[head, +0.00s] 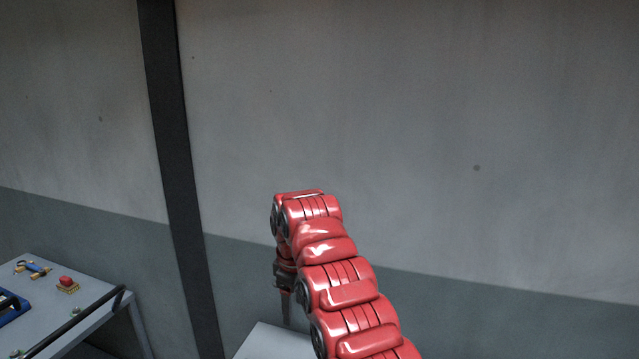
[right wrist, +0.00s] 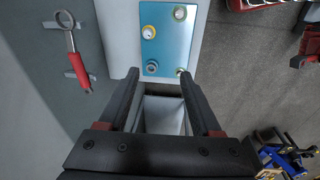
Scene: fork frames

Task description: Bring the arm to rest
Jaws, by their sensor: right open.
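My right arm (head: 335,270), red and segmented, rises from the bottom of the head view and bends over at its top. My right gripper (head: 286,305) hangs down at the left of the arm's upper end, partly hidden behind it. In the right wrist view my right gripper (right wrist: 162,75) shows two dark fingers spread apart, with nothing held between them. My left gripper is in neither view.
A grey table (head: 105,290) at lower left bears a red button-like piece (head: 67,283) and a blue tray (head: 12,308). A pale surface (head: 270,343) lies below the gripper. The wrist view shows a blue panel (right wrist: 164,52) and a red-handled wrench (right wrist: 78,70).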

